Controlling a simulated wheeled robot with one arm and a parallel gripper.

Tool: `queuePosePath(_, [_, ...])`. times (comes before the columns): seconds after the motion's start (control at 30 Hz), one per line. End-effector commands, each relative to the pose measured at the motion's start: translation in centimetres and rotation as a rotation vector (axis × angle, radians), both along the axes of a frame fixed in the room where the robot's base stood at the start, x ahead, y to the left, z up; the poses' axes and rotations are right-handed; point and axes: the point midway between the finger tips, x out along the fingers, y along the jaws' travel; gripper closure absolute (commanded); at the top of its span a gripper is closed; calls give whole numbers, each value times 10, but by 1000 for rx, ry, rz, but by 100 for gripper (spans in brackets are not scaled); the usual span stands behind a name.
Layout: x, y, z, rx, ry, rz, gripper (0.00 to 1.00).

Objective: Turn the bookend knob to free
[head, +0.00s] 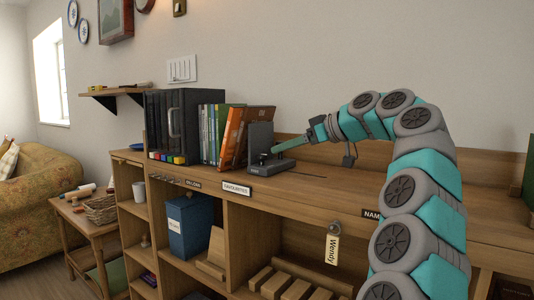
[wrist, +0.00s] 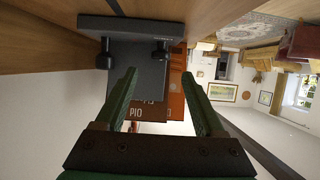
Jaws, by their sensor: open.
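The dark grey bookend (head: 259,138) stands upright on the shelf top, against the right end of a row of cases. Its plate and base also show in the wrist view (wrist: 128,30). Two dark knob-like parts stick out from it there, one at the left (wrist: 105,58) and one at the right (wrist: 160,53). I cannot read a knob setting. My gripper (head: 276,149) reaches in from the right, just over the bookend's base. In the wrist view my gripper (wrist: 158,73) is open with nothing between its fingers, its tips short of the knob-like parts.
Leaning orange cases (head: 234,135) and a row of upright cases (head: 212,128) stand left of the bookend. A black box-like unit (head: 172,122) is further left. A back ledge runs behind.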

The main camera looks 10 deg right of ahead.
Motion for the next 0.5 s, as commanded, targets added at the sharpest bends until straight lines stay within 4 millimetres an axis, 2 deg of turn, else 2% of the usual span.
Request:
queuePosePath(0.3, [30, 31, -18, -1, 3, 1, 29])
queuePosePath(0.5, [44, 44, -27, -1, 4, 0, 29])
